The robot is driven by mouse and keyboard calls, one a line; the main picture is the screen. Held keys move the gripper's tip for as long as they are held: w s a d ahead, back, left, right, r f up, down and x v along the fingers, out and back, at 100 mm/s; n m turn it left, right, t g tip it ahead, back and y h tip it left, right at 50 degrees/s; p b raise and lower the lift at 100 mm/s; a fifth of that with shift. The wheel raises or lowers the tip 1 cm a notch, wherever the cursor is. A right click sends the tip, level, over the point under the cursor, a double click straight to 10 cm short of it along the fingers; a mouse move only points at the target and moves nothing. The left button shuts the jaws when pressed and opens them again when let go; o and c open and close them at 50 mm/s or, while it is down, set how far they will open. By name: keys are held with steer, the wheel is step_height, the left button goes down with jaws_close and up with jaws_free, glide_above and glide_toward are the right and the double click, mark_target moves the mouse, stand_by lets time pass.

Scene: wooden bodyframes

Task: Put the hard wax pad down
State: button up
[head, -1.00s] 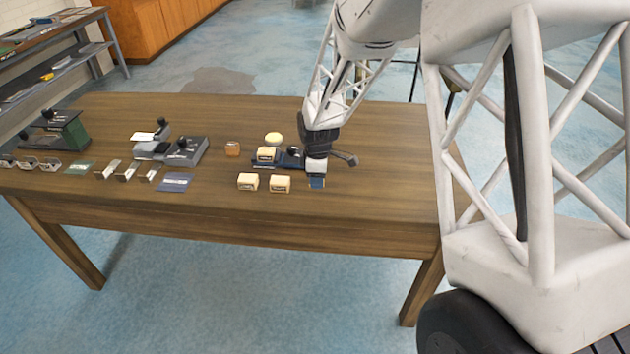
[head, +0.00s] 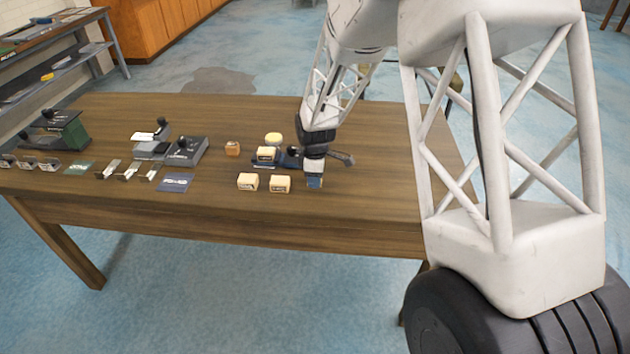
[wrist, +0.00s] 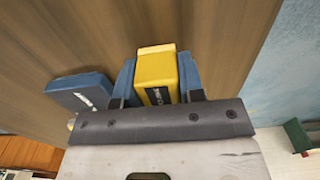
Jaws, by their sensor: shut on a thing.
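My gripper (wrist: 157,85) is shut on the hard wax pad (wrist: 155,66), a yellow block with a dark label, held between its blue fingertips in the wrist view. In the head view my gripper (head: 314,183) points down near the table's front right part, just right of two cream blocks. The pad cannot be made out there behind the fingertips. Whether the pad touches the table (head: 375,200) is not clear.
Two cream blocks (head: 248,181) (head: 280,184) stand close to the left. A third cream block (head: 267,154), a round yellow piece (head: 273,138) and an amber jar (head: 232,148) are behind them. A dark blue labelled block (wrist: 83,95) lies beside my gripper. The table's right part is clear.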

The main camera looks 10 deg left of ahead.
steer(key=shift+f, duration=0.75)
steer(key=shift+f, duration=0.2)
steer(key=o, duration=0.9)
steer(key=shift+r, duration=0.1)
steer(key=shift+r, duration=6.1)
